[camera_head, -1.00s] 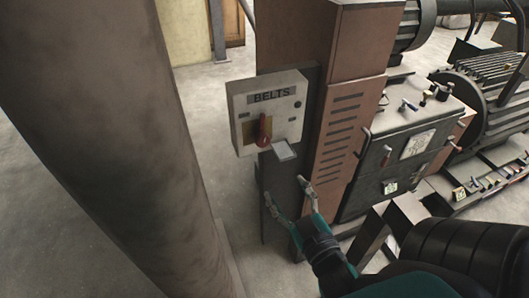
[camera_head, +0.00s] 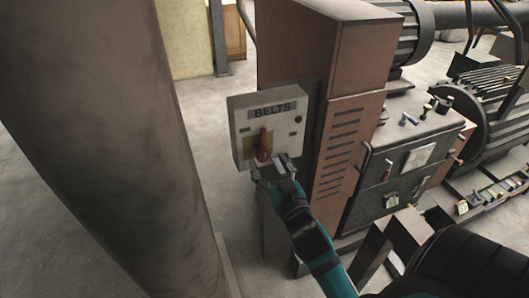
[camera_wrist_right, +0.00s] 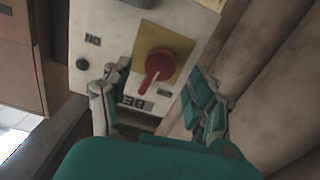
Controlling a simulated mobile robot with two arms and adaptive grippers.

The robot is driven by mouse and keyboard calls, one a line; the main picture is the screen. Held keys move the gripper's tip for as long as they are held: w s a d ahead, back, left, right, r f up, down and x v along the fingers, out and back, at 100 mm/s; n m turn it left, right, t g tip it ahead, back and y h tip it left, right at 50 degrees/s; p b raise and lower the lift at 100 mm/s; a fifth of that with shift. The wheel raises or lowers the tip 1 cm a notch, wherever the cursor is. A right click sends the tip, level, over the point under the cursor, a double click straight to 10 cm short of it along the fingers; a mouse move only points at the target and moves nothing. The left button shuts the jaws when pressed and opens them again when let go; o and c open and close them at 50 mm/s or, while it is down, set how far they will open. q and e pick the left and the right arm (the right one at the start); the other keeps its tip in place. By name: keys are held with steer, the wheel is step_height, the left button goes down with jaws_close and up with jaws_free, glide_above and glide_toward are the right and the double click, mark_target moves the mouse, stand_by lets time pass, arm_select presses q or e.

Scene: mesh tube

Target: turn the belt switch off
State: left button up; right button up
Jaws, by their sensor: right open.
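The belt switch is a red rotary knob (camera_head: 263,151) with a lever, on a yellow plate on a pale box (camera_head: 243,112) labelled "BELTS". In the head view the lever points up toward that label. The right wrist view shows the red knob (camera_wrist_right: 164,63) closer, upside down, with an "ON" mark to its left and another small label too small to read. My right gripper (camera_head: 270,167) is open just in front of the box's lower edge. In the wrist view its fingers (camera_wrist_right: 150,84) stand on either side of the lever, apart from it. My left gripper is not in view.
A thick brown column (camera_head: 110,120) rises close on the left. A brown cabinet (camera_head: 345,135) with vents stands directly right of the box. A dark machine (camera_head: 400,160) with levers is further right. Open floor lies between column and box.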

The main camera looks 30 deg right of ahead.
mark_target(265, 158)
steer(key=shift+p+x, duration=0.3)
steer(key=shift+x, duration=1.6)
steer(key=c, duration=1.2)
steer(key=shift+o, duration=0.2)
steer(key=shift+r+n+p, duration=0.15)
steer(key=shift+n+p, duration=0.45)
steer(key=shift+p, duration=0.05)
steer(key=shift+n, duration=0.3)
steer(key=o, duration=1.2)
steer(key=shift+c, duration=0.2)
